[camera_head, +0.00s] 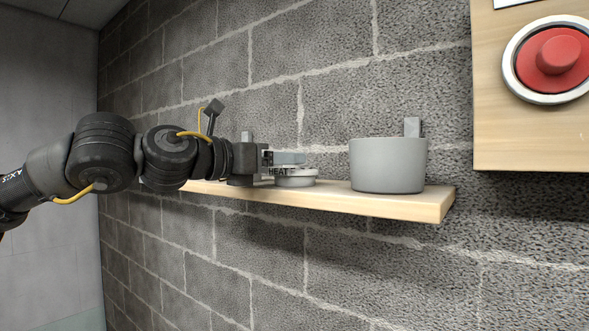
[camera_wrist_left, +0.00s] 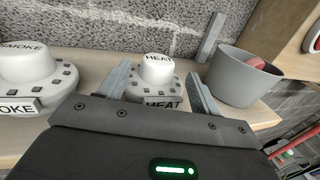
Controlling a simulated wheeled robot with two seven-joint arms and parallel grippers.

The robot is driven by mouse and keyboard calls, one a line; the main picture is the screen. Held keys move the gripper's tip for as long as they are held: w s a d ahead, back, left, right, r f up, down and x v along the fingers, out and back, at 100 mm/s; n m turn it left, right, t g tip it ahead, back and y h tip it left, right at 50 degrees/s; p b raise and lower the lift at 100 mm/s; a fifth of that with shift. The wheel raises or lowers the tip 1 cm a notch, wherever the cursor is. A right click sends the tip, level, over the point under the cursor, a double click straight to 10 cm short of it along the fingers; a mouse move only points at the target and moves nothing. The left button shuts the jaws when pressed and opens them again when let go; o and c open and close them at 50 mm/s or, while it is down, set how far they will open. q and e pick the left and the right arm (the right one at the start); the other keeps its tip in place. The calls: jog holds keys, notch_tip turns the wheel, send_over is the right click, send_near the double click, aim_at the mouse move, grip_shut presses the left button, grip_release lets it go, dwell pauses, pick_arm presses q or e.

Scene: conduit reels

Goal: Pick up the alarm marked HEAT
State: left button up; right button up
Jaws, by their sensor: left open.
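The alarm marked HEAT (camera_head: 296,181) is a low white dome on a wider base, standing on the wooden shelf. In the left wrist view the HEAT alarm (camera_wrist_left: 157,70) shows its label on top and a second HEAT plate in front. My left gripper (camera_head: 287,158) is open. In the left wrist view its two fingers (camera_wrist_left: 160,84) lie on either side of the HEAT alarm, one left and one right. Whether they touch it cannot be told. In the head view the gripper partly covers the alarm. My right gripper is in neither view.
An alarm marked SMOKE (camera_wrist_left: 24,66) stands left of the HEAT alarm. A grey pot (camera_head: 388,166) stands to the right on the shelf (camera_head: 400,204), with something reddish in it. A block wall runs behind. A red button (camera_head: 560,55) is on a wooden panel at upper right.

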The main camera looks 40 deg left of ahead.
pick_arm(q)
jog(key=w+p, duration=0.2)
jog(key=w, duration=0.2)
jog(key=shift+w+d+f, duration=0.1)
jog(key=shift+f, duration=0.05)
jog(key=shift+w+d+f, duration=0.1)
jog(key=shift+w, duration=0.25)
jog(key=shift+s, duration=0.15)
jog(key=shift+s, duration=0.1)
jog(key=shift+c, duration=1)
jog(key=c, duration=0.7)
jog(key=shift+c, duration=1)
